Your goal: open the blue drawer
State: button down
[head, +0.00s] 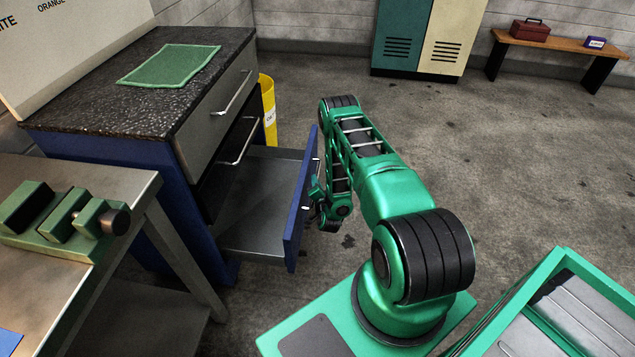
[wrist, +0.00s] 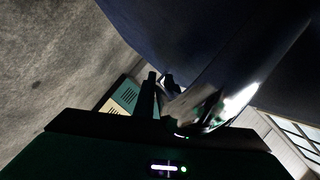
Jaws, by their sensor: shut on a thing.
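The blue drawer (head: 296,220) is the lowest drawer of the cabinet on the left in the head view. It is pulled well out, and its grey inside is empty where I can see it. My gripper (head: 319,198) is at the outer side of the drawer front, partly hidden by my arm. It is shut on the drawer's handle (wrist: 232,100), a shiny metal piece in the wrist view. In that dark view the drawer front (wrist: 200,40) fills the upper middle, and my gripper (wrist: 168,98) is close against it.
The cabinet's grey upper drawer (head: 218,105) and black middle drawer (head: 228,165) are shut. A green mat (head: 172,65) lies on its dark top. A yellow bin (head: 268,105) stands behind. A workbench (head: 45,290) with a green vise (head: 75,225) is at the left.

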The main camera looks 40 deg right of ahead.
jog(key=shift+s+f, duration=0.1)
jog(key=shift+f, duration=0.05)
jog(key=c, duration=1.8)
grip_release()
jog(key=v, duration=1)
jog(key=shift+s+a, duration=0.15)
jog(key=shift+s, duration=0.1)
